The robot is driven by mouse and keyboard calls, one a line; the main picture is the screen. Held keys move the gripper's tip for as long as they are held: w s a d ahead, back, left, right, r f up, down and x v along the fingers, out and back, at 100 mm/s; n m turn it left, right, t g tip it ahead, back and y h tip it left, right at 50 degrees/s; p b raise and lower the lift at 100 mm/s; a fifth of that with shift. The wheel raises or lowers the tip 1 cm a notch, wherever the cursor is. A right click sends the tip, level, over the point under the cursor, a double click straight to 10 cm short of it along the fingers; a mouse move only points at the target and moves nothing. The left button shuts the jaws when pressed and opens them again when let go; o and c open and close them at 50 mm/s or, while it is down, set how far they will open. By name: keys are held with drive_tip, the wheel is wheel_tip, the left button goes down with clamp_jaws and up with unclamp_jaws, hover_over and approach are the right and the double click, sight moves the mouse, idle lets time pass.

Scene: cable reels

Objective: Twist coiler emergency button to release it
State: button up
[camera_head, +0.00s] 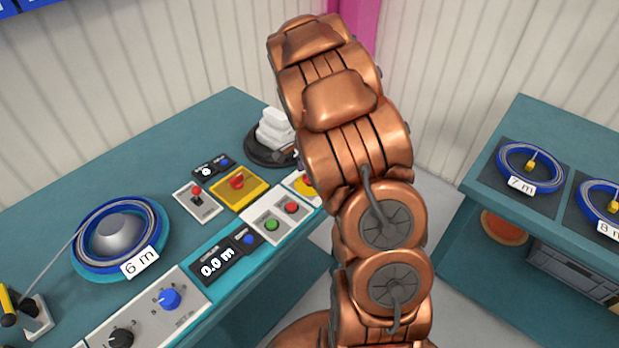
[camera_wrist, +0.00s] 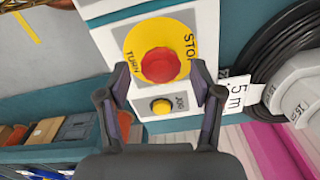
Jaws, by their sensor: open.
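The emergency button (camera_wrist: 161,65) is a red round knob on a yellow disc marked "TURN" and "STOP", on a white box in the wrist view. In the head view only part of its yellow disc (camera_head: 304,185) shows; my arm hides the rest. My gripper (camera_wrist: 158,97) is open and empty in the wrist view. Its two fingers appear on either side of the white box's lower part, below the red knob in the picture. I cannot tell whether they touch anything. In the head view my arm hides the gripper.
A yellow jog button (camera_wrist: 161,106) sits beside the emergency button. Green (camera_head: 272,225) and red (camera_head: 291,207) buttons, a display (camera_head: 217,263) reading 0.0 m and a yellow switch box (camera_head: 240,190) are close by. A black reel (camera_wrist: 285,50) stands right. A second bench (camera_head: 470,190) holds blue coils.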

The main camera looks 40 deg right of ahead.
drive_tip(key=shift+r+p, duration=0.7)
drive_tip(key=shift+r, duration=2.4)
drive_tip(key=shift+s+a+r, duration=0.15)
drive_tip(key=shift+a+r, duration=0.05)
drive_tip(key=s+a+r+n, duration=0.4)
drive_tip(key=s+a+r, duration=0.2)
drive_tip(key=s+a, duration=0.15)
drive_tip(key=s+a+r+n, duration=0.1)
drive_tip(key=s+a+n, duration=0.3)
drive_tip(key=s, duration=0.3)
drive_tip(key=s+a+r+n+g, duration=0.1)
drive_tip(key=s+a+n, duration=0.3)
drive_tip(key=s, duration=0.4)
drive_tip(key=s+a+r+n, duration=0.2)
drive_tip(key=s+a+n, duration=0.3)
drive_tip(key=s, duration=0.2)
drive_tip(key=shift+s+n+g, duration=0.3)
drive_tip(key=shift+s+g, duration=0.05)
drive_tip(key=shift+g, duration=0.05)
drive_tip(key=shift+a, duration=0.1)
